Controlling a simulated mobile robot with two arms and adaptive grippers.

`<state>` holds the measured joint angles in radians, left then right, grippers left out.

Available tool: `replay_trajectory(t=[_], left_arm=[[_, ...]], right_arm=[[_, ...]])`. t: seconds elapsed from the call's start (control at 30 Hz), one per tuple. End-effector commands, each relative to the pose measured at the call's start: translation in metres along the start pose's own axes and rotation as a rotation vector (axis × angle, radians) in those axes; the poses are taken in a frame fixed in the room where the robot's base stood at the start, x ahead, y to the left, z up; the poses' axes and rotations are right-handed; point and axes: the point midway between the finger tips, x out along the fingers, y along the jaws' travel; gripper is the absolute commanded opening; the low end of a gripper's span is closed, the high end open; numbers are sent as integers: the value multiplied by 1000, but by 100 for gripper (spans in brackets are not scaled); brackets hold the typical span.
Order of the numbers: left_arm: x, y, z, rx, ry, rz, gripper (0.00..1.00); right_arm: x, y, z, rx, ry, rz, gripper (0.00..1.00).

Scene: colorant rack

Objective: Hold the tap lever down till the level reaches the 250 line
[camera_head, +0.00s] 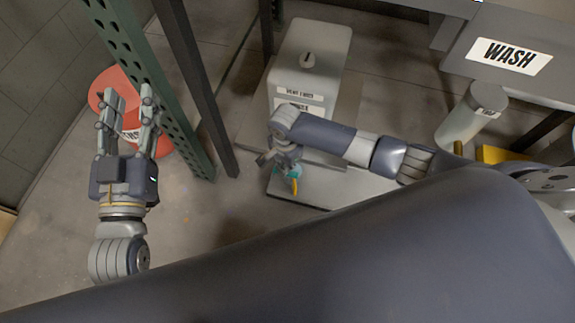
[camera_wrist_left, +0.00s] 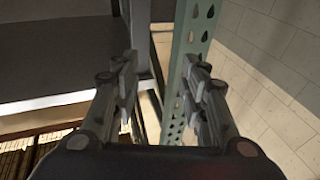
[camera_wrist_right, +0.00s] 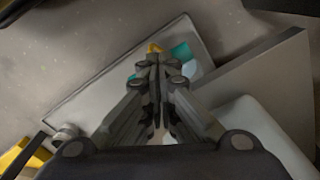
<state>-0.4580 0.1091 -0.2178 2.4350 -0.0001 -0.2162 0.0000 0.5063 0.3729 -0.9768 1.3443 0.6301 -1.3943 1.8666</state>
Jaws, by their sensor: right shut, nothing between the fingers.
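In the right wrist view the shut fingertips (camera_wrist_right: 158,65) overlap the teal part (camera_wrist_right: 182,52); contact cannot be told. A container, its level and a 250 line cannot be made out. My left gripper (camera_head: 126,118) is open and empty at the left.
A green perforated upright (camera_head: 150,85) and a dark post (camera_head: 197,85) stand right of my left gripper. A red-orange bin (camera_head: 163,143) is behind it. A grey cylinder (camera_head: 462,122) stands below a WASH sign (camera_head: 508,56) at the right. A flat tray (camera_head: 335,192) lies under the right gripper.

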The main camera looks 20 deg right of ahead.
Motion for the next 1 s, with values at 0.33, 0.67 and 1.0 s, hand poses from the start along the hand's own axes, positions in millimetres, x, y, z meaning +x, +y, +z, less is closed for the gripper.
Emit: replay_trajectory(t=[0.33,0.67,1.0], left_arm=[[1,2,-11,-2,59,3,40],[1,3,-21,-3,101,7,40],[2,3,-20,-3,98,7,40]], right_arm=[[6,0,0,0,0,1,0],[8,0,0,0,0,1,0],[8,0,0,0,0,0,0]])
